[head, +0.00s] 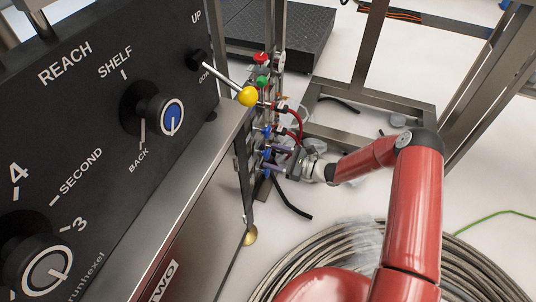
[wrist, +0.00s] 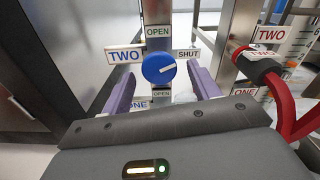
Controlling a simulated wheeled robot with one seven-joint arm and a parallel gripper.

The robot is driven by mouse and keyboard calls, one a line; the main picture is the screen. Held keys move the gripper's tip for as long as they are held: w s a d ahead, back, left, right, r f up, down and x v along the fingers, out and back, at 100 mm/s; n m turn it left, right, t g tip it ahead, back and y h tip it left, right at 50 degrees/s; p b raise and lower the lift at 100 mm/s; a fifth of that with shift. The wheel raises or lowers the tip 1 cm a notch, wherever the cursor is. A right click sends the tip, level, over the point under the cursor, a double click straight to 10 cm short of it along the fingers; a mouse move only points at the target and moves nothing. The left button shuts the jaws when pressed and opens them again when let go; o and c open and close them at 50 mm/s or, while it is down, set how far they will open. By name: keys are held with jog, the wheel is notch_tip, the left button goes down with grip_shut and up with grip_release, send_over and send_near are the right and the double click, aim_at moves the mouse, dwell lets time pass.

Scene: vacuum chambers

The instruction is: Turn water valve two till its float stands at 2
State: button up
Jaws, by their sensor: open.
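Water valve two is a blue round knob (wrist: 158,69) beside a TWO label in the wrist view. OPEN is marked above it and SHUT to its right. Its white pointer line points right and slightly up, toward SHUT. My gripper (wrist: 163,75) is open, with one purple finger on each side of the knob. I cannot tell whether either finger touches it. A scaled clear gauge (wrist: 302,40) shows at the upper right, near another TWO label (wrist: 270,35). Its float cannot be made out. In the head view my gripper (head: 272,160) is at the valve column, and valve two is not clearly distinguishable.
A red hose with a black fitting (wrist: 262,70) runs close to the right of my gripper. A black control panel (head: 110,110) with knobs and a yellow-tipped lever (head: 249,96) stands at left. A coiled hose (head: 460,270) lies on the floor. Metal frames stand behind.

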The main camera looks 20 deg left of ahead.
jog(key=d, duration=0.4)
jog(key=shift+s+d, duration=0.2)
jog(key=shift+d, duration=0.2)
jog(key=s+d+r+n+g+h+p, duration=0.1)
jog(key=s+d+r+n+h, duration=0.25)
jog(key=r, duration=0.45)
jog(key=s+d+r+n+g+h+p, duration=0.1)
jog(key=s+d+r+n+g+h, duration=0.2)
jog(key=r, duration=0.4)
jog(key=s+d+r+n+h+p, duration=0.25)
jog(key=r+n, duration=0.25)
jog(key=r, duration=0.3)
jog(key=s+d+r+n+t+h+p, duration=0.3)
jog(key=s+d+r+n+t+h, duration=0.2)
jog(key=s+d+r, duration=1.2)
jog(key=s+r+t+h, duration=0.1)
jog(key=r+t+h, duration=0.1)
jog(key=t+h, duration=0.1)
jog(key=shift+s+h, duration=0.3)
jog(key=shift+h, duration=0.2)
